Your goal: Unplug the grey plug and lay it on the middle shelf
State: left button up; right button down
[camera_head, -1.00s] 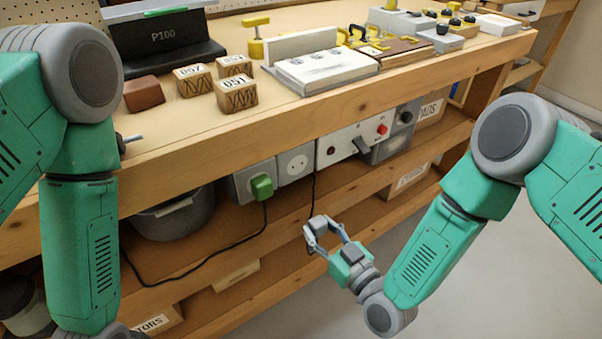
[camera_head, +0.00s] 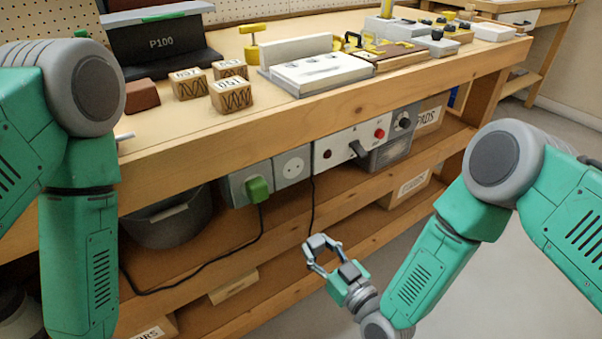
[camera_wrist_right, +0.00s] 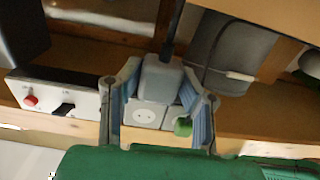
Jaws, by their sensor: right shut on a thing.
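My right gripper (camera_head: 320,256) is in front of the shelves, below the socket panel. In the right wrist view it is shut on the grey plug (camera_wrist_right: 161,78), with one finger on each side and a dark cable leaving the plug at the top of the picture. In the head view the plug is largely hidden by the fingers. A round socket (camera_head: 292,170) under the bench top is empty. The middle shelf (camera_head: 275,240) runs below the panel, behind my right gripper. My left arm is at the left; its gripper is out of the frame.
A green plug (camera_head: 257,190) sits in the neighbouring socket, its black cable drooping along the shelf. A control box (camera_head: 340,147) with a red button is to the right. A dark pot (camera_head: 170,222) stands on the shelf at left. Labelled boxes (camera_head: 410,185) are beneath the shelf.

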jog(key=shift+w+a, duration=0.1)
send_over(280, 218)
jog(key=shift+w, duration=0.1)
dwell(2.8)
jog(key=shift+f, duration=2.35)
jog(key=c, duration=1)
grip_release()
jog(key=shift+c, duration=0.2)
jog(key=shift+r, duration=0.2)
